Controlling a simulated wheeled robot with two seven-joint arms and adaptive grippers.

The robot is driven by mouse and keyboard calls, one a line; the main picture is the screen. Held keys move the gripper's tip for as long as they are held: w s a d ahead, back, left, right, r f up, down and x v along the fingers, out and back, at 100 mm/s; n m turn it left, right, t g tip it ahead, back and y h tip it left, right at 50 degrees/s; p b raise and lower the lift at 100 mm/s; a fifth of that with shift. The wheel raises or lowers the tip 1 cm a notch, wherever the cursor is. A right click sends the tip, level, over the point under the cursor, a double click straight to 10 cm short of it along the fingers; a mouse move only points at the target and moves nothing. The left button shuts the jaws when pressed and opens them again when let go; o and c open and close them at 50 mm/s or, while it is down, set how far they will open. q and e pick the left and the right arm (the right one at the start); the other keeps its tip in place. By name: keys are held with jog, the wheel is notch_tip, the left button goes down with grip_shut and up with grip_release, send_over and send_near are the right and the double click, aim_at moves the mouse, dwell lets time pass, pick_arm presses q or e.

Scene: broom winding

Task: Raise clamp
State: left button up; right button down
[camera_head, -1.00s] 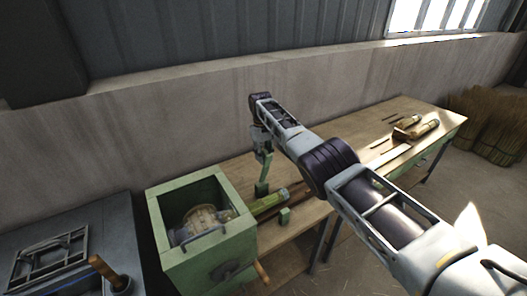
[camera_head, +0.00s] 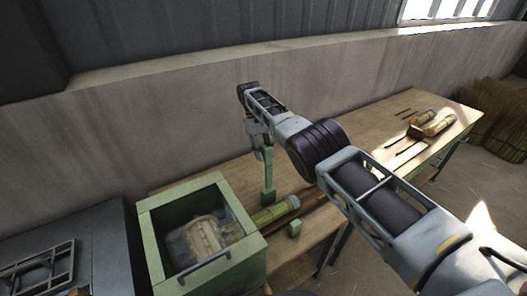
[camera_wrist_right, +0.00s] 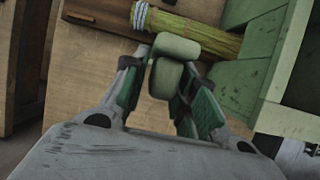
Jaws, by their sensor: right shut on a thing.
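The clamp (camera_head: 268,177) is a green upright bar with a block at its foot, beside the bundle on the bench. My right gripper (camera_head: 262,146) is at the bar's upper end, above the bench. In the right wrist view, its two fingers (camera_wrist_right: 171,92) are closed around rounded green clamp parts (camera_wrist_right: 172,80). The bundle of yellow-green straw (camera_head: 274,211) lies on the bench, its bound end pointing right. It also shows behind the clamp in the right wrist view (camera_wrist_right: 190,32). My left gripper is not in view.
A green box-shaped machine (camera_head: 160,240) with a dark opening stands at the left end of the wooden bench (camera_head: 330,180). A small green block (camera_head: 295,228) sits near the bench's front edge. The bench's middle is mostly clear.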

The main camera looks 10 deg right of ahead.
dwell(0.3)
jog(key=c, duration=1.3)
grip_release()
jog(key=shift+f, duration=0.1)
